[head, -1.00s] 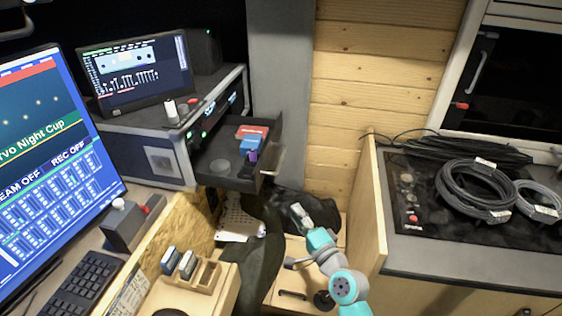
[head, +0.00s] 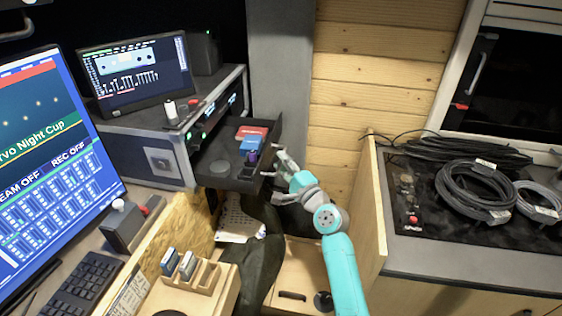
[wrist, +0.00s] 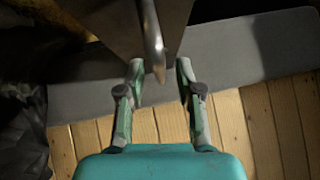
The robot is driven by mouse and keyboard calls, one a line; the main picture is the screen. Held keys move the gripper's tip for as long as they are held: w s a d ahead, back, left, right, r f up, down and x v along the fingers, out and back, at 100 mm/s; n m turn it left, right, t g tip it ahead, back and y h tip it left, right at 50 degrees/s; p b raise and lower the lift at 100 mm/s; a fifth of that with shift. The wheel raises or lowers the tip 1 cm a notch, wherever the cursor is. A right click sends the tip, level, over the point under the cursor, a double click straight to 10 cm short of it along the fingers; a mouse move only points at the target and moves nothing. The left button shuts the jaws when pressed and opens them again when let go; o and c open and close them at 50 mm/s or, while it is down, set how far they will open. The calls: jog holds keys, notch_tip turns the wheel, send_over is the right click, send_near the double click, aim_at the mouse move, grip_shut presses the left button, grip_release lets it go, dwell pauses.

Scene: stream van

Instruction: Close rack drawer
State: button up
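The rack drawer (head: 222,150) is black and stands pulled out of the rack case, with small coloured items inside. Its front and bar handle are partly hidden by my gripper in the head view. My gripper (head: 272,162) is at the drawer's front. In the wrist view my gripper (wrist: 159,64) is open, with one finger on each side of the metal handle (wrist: 153,35). The handle's near end lies between the fingertips, with a gap visible on both sides; I see no grip on it.
The rack case (head: 150,140) carries a monitor (head: 140,75). A small wooden card holder (head: 195,278) stands below the drawer. A counter with coiled cables (head: 475,190) is at right. A wooden wall (head: 370,90) stands behind.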

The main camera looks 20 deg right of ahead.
jog(key=shift+w+a+r, duration=0.1)
jog(key=shift+w, duration=0.45)
grip_shut()
jog(key=shift+a, duration=0.1)
send_near(218, 153)
jog(key=w+r, duration=0.1)
jog(key=r, duration=0.1)
jog(key=w+a+r, duration=0.2)
jog(key=r, duration=0.1)
jog(key=shift+w+a+r, duration=0.2)
jog(key=shift+w+r, duration=0.15)
jog(key=shift+r, duration=0.05)
